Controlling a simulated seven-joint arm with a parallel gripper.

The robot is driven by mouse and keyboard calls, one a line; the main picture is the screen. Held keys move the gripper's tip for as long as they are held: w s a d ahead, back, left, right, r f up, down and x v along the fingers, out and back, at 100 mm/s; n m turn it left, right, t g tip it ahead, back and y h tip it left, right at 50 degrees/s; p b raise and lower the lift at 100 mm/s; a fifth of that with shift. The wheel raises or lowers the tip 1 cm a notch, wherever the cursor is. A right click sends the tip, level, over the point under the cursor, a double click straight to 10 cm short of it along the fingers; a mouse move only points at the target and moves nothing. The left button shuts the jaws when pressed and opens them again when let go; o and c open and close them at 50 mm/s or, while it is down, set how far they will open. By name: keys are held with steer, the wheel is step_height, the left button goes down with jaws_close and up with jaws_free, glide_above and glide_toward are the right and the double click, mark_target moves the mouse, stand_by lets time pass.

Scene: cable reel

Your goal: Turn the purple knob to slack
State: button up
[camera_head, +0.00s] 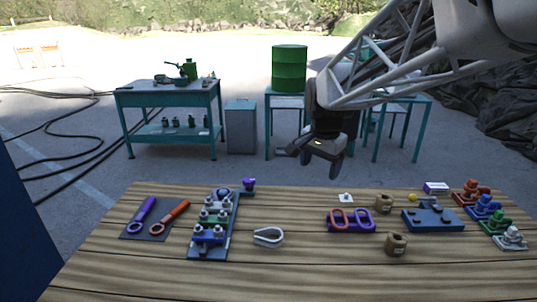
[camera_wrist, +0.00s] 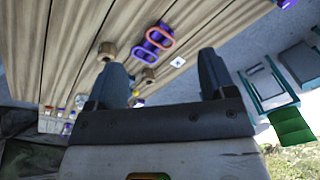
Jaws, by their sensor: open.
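The purple knob (camera_head: 249,184) is small and sits at the far right corner of a blue-grey board (camera_head: 194,252) with several clamp-like fittings, left of the table's middle. Its setting is too small to read. A purple piece cut off at the top edge of the wrist view (camera_wrist: 286,3) may be the same knob. My gripper (camera_head: 314,162) hangs in the air beyond the table's far edge, up and to the right of the knob and well apart from it. In the wrist view my gripper (camera_wrist: 163,64) shows its two fingers wide apart with nothing between them.
The air above the table is mostly free.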

steer(key=w+a+f+m, duration=0.3)
steer(key=w+a, duration=0.2)
steer(key=w, duration=0.4)
steer(key=w+a+f+m, duration=0.25)
steer(key=w+a, duration=0.25)
steer(key=w, duration=0.5)
steer(key=m+g, duration=0.2)
steer(key=m, duration=0.2)
glide_above(249, 179)
steer(key=f, duration=1.2)
steer(key=shift+s+d+f, duration=0.2)
steer(key=shift+s+f, duration=0.1)
steer(key=shift+s, duration=0.05)
steer(key=shift+w+a+f, duration=0.2)
steer(key=shift+a+f, duration=0.05)
steer(key=shift+f, duration=0.1)
steer(key=shift+f, duration=3.8)
steer(key=c, duration=0.9)
